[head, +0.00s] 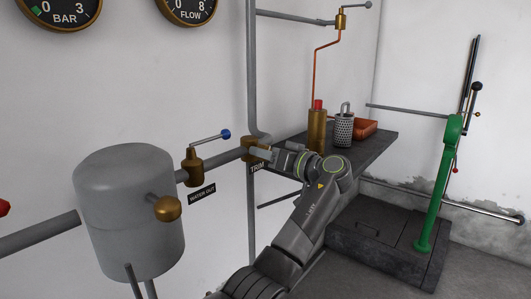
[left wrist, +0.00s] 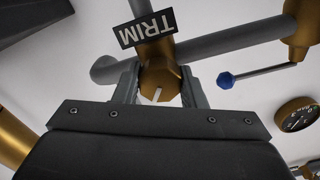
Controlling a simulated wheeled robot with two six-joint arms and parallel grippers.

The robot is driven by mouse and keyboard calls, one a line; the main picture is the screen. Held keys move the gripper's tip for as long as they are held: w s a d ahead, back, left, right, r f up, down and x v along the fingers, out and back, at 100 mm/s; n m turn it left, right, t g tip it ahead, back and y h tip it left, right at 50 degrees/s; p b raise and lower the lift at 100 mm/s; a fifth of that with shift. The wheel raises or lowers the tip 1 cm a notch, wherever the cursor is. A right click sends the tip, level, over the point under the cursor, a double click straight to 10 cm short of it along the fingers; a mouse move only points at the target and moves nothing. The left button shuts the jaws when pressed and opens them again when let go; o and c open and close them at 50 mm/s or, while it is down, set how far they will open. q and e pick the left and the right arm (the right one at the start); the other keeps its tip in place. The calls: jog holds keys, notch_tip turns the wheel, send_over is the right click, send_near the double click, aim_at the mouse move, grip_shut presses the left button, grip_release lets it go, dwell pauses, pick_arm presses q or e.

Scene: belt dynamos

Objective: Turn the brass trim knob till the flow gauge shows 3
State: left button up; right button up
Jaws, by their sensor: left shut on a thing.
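The brass trim knob (left wrist: 160,80) shows in the left wrist view, with a pale line on its face, between my two grey fingers. My left gripper (head: 263,153) is shut on it, at the pipe by the wall. The gripper mostly covers the knob in the head view. A black TRIM label (left wrist: 147,28) is beside it. The flow gauge (head: 187,10) is at the top of the head view, cut off by the edge. My right gripper is not in view.
A grey tank (head: 128,215) and BAR gauge (head: 62,12) are further left. A dark shelf (head: 378,152) holding several items is close behind my arm.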

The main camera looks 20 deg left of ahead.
pick_arm(q)
jog(key=o, duration=1)
jog(key=shift+d, duration=0.15)
jog(key=v, duration=1.7)
jog(key=shift+d, duration=0.1)
